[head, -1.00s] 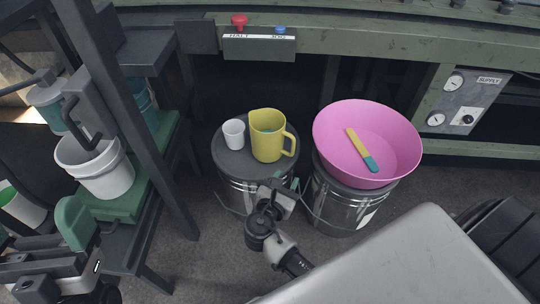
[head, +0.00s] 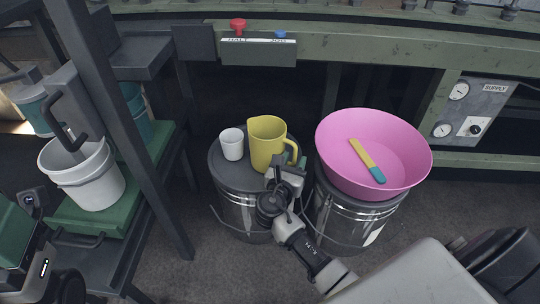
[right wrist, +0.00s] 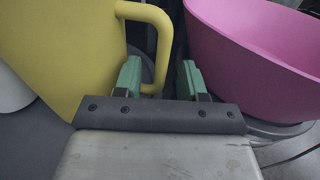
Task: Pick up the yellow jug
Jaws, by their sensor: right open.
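The yellow jug (head: 267,145) stands upright on a dark drum lid, its handle to the right. My right gripper (head: 287,168) is open beside the handle, at the jug's lower right. In the right wrist view, its two green fingers (right wrist: 160,80) show on either side of the lower handle, and the yellow jug (right wrist: 65,55) fills the left. I cannot tell how deep the handle sits between the fingers. My left gripper (head: 18,240) is cut off at the left edge, and its opening is not visible.
A white cup (head: 232,145) stands close to the jug's left on the same drum (head: 240,208). A pink basin (head: 405,175) holding a yellow-and-teal object (head: 367,160) sits on the drum to the right. A shelf post (head: 140,150) and a white bucket (head: 95,185) are at left.

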